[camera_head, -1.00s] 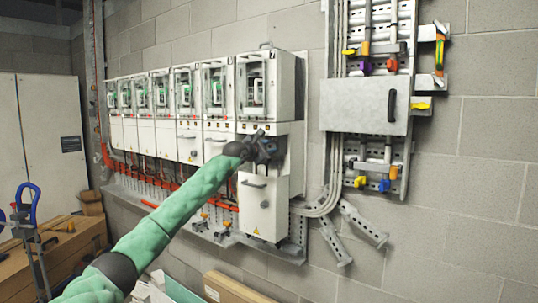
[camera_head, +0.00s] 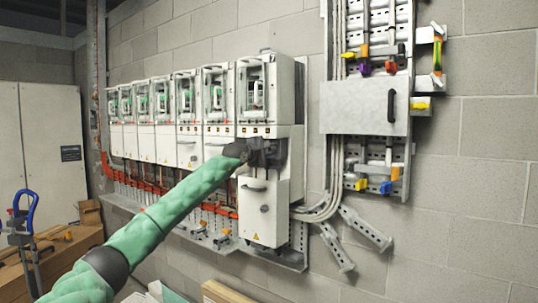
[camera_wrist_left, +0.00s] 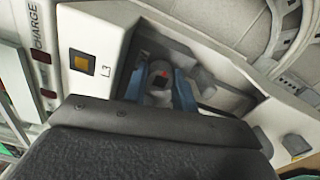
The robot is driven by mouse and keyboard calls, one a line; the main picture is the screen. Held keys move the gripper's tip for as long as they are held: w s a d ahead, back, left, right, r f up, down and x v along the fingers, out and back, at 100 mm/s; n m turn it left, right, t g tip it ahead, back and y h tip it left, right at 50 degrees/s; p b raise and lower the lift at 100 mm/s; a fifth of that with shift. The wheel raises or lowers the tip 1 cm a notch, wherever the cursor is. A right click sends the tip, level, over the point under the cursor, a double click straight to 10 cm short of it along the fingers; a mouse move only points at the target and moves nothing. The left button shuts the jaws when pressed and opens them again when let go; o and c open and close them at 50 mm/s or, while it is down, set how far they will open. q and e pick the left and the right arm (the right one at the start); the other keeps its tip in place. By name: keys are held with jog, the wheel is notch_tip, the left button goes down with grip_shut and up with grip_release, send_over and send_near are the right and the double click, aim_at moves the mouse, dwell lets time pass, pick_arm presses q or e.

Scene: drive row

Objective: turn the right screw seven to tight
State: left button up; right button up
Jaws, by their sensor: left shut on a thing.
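The rightmost drive (camera_head: 256,92) of the row stands above a lower white box with a handle. My left gripper (camera_head: 268,152) is at the recess between that drive and the box and hides most of it. In the left wrist view, its two blue fingertips (camera_wrist_left: 159,88) stand on either side of a small grey round head with a dark square and a red mark, the screw (camera_wrist_left: 160,76). The fingers are shut on this screw inside the recess, to the right of the L3 label. How tight it is cannot be told. My right gripper is not in view.
Several similar drives (camera_head: 161,97) run to the left. A grey box with a black handle (camera_head: 365,106) and coloured tools hang on the wall at right. Grey cables (camera_head: 322,208) bend close to the right of the lower box.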

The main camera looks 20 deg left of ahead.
pick_arm(q)
jog(key=m, duration=0.1)
jog(key=m+b, duration=0.1)
jog(key=shift+f+m, duration=0.25)
jog(key=shift+m, duration=0.15)
jog(key=shift+d+m, duration=0.1)
jog(key=shift+m, duration=0.8)
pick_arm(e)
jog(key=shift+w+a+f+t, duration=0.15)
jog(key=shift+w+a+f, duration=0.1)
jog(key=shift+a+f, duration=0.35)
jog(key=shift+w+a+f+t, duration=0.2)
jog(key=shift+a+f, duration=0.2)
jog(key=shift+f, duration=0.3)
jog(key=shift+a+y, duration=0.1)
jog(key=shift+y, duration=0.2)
pick_arm(q)
jog(key=o, duration=1)
jog(key=shift+r, duration=0.1)
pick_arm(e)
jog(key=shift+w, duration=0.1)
pick_arm(q)
jog(key=shift+s, duration=0.1)
